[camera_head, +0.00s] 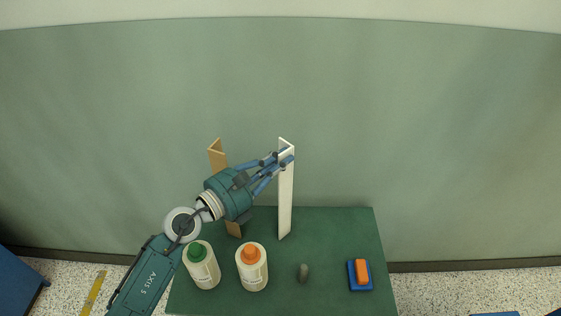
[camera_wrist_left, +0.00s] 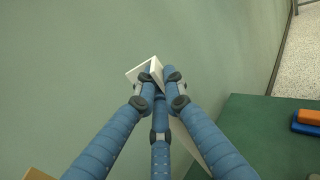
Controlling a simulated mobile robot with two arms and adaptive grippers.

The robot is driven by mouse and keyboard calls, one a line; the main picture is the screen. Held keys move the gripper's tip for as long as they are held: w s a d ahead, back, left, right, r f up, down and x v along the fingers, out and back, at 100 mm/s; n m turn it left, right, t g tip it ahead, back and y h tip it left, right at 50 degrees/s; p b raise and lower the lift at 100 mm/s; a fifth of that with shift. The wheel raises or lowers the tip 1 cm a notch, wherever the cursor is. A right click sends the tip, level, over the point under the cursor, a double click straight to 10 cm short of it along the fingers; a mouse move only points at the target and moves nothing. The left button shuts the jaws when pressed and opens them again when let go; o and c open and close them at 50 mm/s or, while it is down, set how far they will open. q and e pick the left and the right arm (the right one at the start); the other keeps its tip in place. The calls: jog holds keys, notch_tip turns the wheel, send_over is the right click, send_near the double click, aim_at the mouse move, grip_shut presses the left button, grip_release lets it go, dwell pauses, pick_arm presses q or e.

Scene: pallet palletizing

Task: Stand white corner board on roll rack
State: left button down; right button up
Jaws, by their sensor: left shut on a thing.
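The white corner board (camera_head: 286,205) stands upright, a tall V-section strip, at the back middle of the green-topped surface (camera_head: 340,235). My left gripper (camera_head: 285,159) is shut on it near its top end. In the left wrist view the blue fingers of my left gripper (camera_wrist_left: 158,85) close around the white board (camera_wrist_left: 143,71), whose lower part runs down behind them. Whether the board's foot touches the green top or hangs just above it, I cannot tell. I cannot pick out a separate roll rack. My right gripper is not in view.
A tan corner board (camera_head: 217,160) stands left of the white one, partly behind my arm. The back right is clear.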

pick_arm(q)
jog(key=c, duration=1.8)
grip_release()
jog(key=shift+f, duration=0.1)
jog(key=shift+c, duration=0.2)
jog(key=b+v, duration=0.3)
jog(key=v, duration=0.9)
jog(key=shift+r, duration=0.25)
